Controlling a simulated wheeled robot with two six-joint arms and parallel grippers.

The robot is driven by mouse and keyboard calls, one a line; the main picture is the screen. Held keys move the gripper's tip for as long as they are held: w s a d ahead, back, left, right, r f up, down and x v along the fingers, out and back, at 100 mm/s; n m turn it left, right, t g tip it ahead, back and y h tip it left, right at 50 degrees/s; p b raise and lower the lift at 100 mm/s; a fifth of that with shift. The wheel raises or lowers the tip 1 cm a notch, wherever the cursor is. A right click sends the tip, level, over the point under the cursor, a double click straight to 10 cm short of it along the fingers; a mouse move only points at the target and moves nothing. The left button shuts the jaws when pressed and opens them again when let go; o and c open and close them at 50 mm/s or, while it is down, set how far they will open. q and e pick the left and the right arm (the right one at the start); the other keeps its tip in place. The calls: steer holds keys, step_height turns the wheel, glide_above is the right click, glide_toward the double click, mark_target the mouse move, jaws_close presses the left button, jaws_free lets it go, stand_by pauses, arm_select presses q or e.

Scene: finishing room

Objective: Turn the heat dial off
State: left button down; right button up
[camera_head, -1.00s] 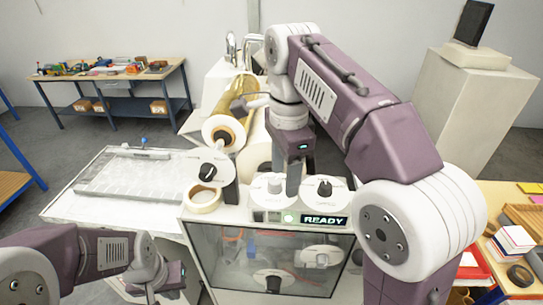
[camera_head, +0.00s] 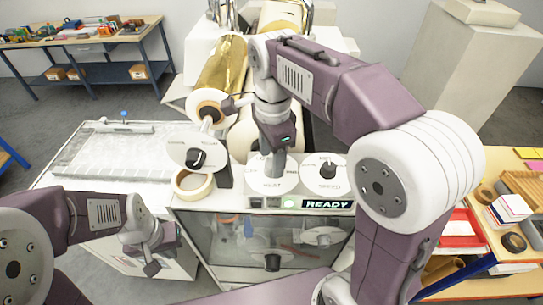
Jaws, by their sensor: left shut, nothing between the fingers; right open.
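The heat dial (camera_head: 274,185) is a round white plate marked HEAT on top of the machine. Its knob is hidden behind the fingers of my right gripper (camera_head: 272,172). That gripper points down over the dial from above and is open; I cannot tell whether its fingers touch the knob. The speed dial (camera_head: 337,183), with a dark knob, is just to the right. My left gripper (camera_head: 151,268) is shut and empty, low at the left in front of the machine, away from the dials.
A READY display (camera_head: 328,204) and a lit green button (camera_head: 288,203) sit below the dials. Another dial (camera_head: 180,154), a tape roll (camera_head: 186,190) and a gold film roll (camera_head: 222,65) are close at the left. A cluttered workbench (camera_head: 522,258) stands at the right.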

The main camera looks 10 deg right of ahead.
steer(key=shift+s, duration=0.7)
steer(key=c, duration=0.4)
steer(key=shift+w, duration=0.3)
jaws_close()
arm_select(q)
steer(key=shift+s+r, duration=0.1)
steer(key=shift+s, duration=0.35)
arm_select(e)
steer(key=shift+s, duration=0.15)
